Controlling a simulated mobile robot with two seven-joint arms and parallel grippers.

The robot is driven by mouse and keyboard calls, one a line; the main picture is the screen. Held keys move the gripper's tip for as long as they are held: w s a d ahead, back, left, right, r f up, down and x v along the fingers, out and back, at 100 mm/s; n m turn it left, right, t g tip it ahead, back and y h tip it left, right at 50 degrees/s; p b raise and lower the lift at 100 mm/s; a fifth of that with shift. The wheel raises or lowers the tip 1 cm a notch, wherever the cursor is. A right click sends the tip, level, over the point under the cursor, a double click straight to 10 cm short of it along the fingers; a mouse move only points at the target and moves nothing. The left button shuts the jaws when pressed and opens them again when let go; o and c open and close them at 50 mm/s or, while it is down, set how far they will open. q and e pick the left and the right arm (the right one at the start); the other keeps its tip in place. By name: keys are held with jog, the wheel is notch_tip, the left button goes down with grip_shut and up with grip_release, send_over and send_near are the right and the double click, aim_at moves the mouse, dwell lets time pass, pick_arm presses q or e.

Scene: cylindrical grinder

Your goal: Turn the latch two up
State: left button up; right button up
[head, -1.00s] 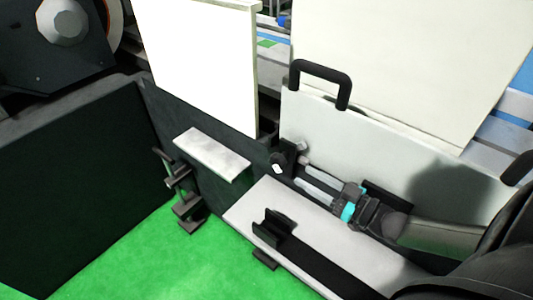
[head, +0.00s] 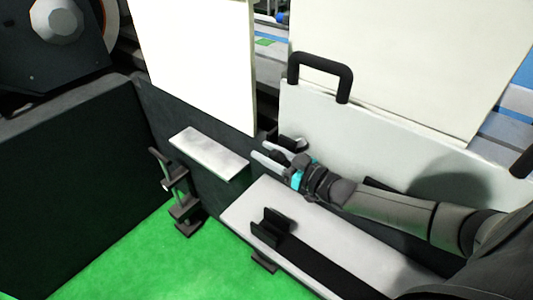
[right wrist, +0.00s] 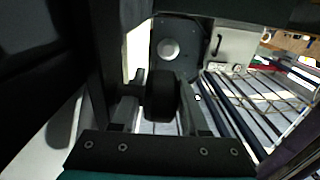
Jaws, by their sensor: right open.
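A dark latch (right wrist: 160,98) with a rounded end stands between the two fingers of my right gripper in the right wrist view. In the head view, my right gripper (head: 264,151) is open, with its fingers around the latch at the left end of the pale panel (head: 400,140). The fingers and wrist hide most of the latch there, and a dark part of it (head: 298,142) shows just behind them. I cannot tell whether either finger touches it. My left gripper is not in view.
A black handle (head: 320,68) stands on the panel's top edge. A pale ledge (head: 209,152) and a black bracket (head: 177,190) are left of the gripper. A white slab with a black holder (head: 267,232) lies below. Green floor (head: 130,265) is clear at lower left.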

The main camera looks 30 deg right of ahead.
dwell(0.3)
grip_shut()
dwell(0.3)
